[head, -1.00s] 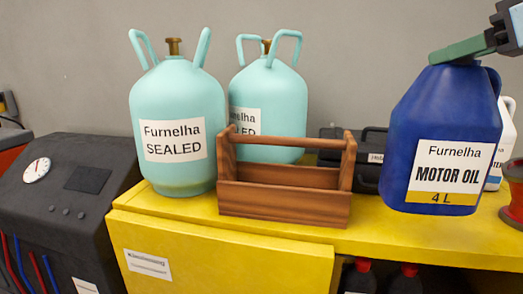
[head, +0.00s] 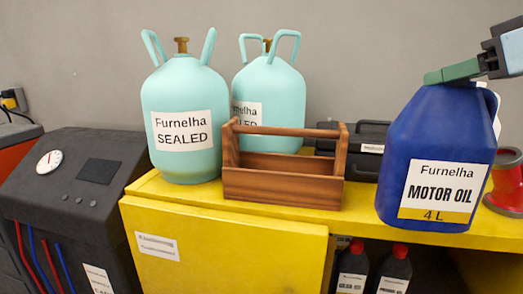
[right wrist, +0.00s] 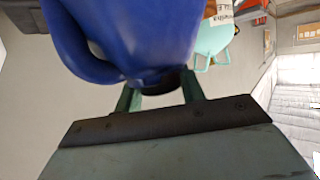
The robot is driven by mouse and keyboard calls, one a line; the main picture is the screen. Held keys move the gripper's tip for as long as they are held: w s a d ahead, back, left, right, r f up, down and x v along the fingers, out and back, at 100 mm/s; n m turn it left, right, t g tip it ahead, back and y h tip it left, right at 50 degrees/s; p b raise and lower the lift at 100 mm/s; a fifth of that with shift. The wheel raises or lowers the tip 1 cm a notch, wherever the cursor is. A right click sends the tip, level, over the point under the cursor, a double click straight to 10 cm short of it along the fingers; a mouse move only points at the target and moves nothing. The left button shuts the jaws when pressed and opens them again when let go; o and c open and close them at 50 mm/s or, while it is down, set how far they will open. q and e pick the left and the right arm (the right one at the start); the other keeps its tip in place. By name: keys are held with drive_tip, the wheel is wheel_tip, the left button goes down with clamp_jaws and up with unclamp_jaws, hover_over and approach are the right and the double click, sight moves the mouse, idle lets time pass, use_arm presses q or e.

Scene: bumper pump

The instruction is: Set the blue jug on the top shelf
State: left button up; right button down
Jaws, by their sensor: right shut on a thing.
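The blue jug (head: 433,150), labelled Motor Oil 4 L, is at the right of the head view, slightly tilted. Its lower end overlaps the front edge of the yellow top shelf (head: 290,222) in the picture; I cannot tell whether it touches. My right gripper (head: 452,72) is shut on the jug's top from the right. In the right wrist view the jug (right wrist: 135,35) fills the upper middle, and the gripper's fingers (right wrist: 160,95) stand either side of its dark neck. My left gripper is not in view.
A wooden carrier (head: 283,187) and two teal canisters (head: 183,115) (head: 270,95) stand on the shelf left of the jug. A black case (head: 366,137) lies behind. A red object (head: 507,180) is close at right. Bottles (head: 394,270) stand below. Bare yellow surface shows between carrier and jug.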

drive_tip(key=s+a+f+m+h, duration=0.1)
drive_tip(key=a+f+m+h, duration=0.1)
drive_tip(key=f, duration=1.1)
drive_tip(key=s+a+f+m+t+h, duration=0.1)
drive_tip(key=s+a+f+m+h, duration=0.1)
drive_tip(key=f, duration=1.1)
drive_tip(key=s+a+f+m+t+h, duration=0.1)
drive_tip(key=a+f+m+h, duration=0.1)
drive_tip(key=f, duration=1.1)
drive_tip(key=shift+s+a+f+m+h, duration=0.3)
drive_tip(key=shift+a+h, duration=0.4)
drive_tip(key=shift+a, duration=0.35)
drive_tip(key=shift+d, duration=0.1)
drive_tip(key=shift+f, duration=0.2)
